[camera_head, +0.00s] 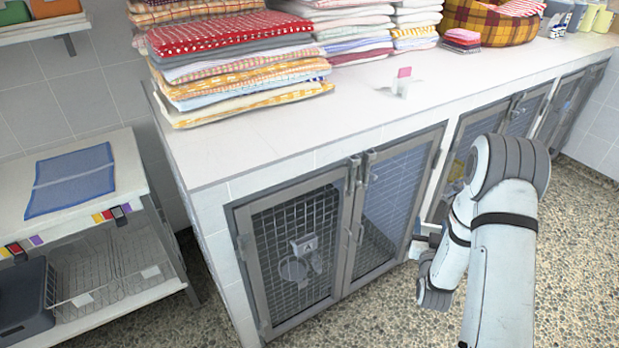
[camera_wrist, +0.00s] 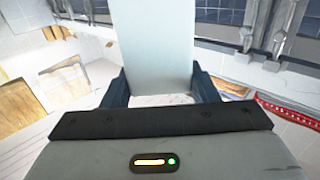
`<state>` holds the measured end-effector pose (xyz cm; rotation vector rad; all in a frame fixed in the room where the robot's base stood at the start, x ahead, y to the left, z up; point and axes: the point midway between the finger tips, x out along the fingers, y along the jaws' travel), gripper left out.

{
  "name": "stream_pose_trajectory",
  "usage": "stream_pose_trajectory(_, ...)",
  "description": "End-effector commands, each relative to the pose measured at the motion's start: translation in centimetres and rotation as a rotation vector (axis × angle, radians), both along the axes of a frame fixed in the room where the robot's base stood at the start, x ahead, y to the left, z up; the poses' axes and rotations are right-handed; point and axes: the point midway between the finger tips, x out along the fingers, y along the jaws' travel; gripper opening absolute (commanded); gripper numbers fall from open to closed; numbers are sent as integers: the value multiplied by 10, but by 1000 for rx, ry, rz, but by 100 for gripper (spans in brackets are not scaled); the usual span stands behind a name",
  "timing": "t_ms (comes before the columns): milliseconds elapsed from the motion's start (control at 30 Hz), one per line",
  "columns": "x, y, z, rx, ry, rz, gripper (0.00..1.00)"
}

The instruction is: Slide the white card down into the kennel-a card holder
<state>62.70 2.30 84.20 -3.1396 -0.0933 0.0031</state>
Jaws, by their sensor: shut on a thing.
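The white card (camera_wrist: 155,45) stands out between the two dark fingers of my gripper (camera_wrist: 160,84), which is shut on it in the wrist view. The card's far end runs out of the top of that view. In the head view my gripper (camera_head: 428,241) is low beside the right door of the front kennel pair, partly hidden by my arm. A pale edge there may be the card. I cannot tell which part is the card slot. The card is apart from the plate.
The counter (camera_head: 250,150) above the kennels bears stacks of folded towels (camera_head: 235,50), a plaid basket (camera_head: 490,22) and a small stand with a pink card (camera_head: 403,80). A shelf unit (camera_head: 90,215) with a blue cloth stands left. Speckled floor in front is open.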

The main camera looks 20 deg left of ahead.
Motion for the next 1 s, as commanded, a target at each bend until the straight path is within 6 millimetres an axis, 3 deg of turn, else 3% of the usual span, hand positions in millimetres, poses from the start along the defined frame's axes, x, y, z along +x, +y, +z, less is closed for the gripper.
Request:
stream_pose_trajectory(133,21,64,10,0,-14,150,32)
stream_pose_trajectory(300,29,150,38,0,-15,344,32)
stream_pose_trajectory(500,10,245,79,0,-15,553,32)
stream_pose_trajectory(600,-7,281,99,0,-12,634,32)
stream_pose_trajectory(800,-34,323,128,0,-7,726,32)
stream_pose_trajectory(1000,-43,333,131,1,-1,749,32)
